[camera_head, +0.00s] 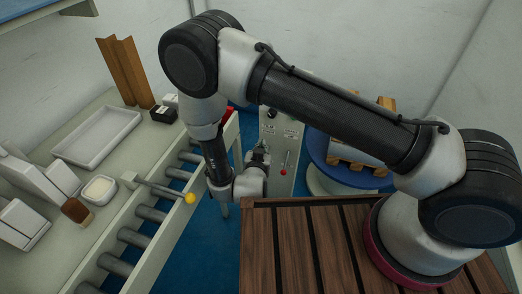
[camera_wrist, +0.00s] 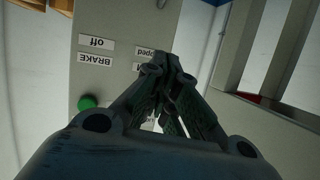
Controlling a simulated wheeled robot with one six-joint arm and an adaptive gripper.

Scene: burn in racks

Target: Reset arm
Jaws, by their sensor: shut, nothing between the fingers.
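My arm reaches across the head view from its mount at the right and bends down near the middle. My gripper (camera_head: 259,156) is in front of a grey control panel (camera_head: 292,131), pointing toward it. In the wrist view my gripper (camera_wrist: 170,62) has its fingers together, with nothing between them. The panel (camera_wrist: 110,18) is upside down there, with labels reading "BRAKE", "off" and a partly hidden "stopped". A green button (camera_wrist: 87,102) shows at its left. Whether the fingertips touch the panel cannot be told.
A roller conveyor (camera_head: 133,238) runs at the left, with a yellow-knobbed lever (camera_head: 191,198) beside my arm. A bench holds a pale tray (camera_head: 97,137), a brown brush (camera_head: 77,211) and white boxes. A red-knobbed lever (camera_head: 284,171) stands on the panel.

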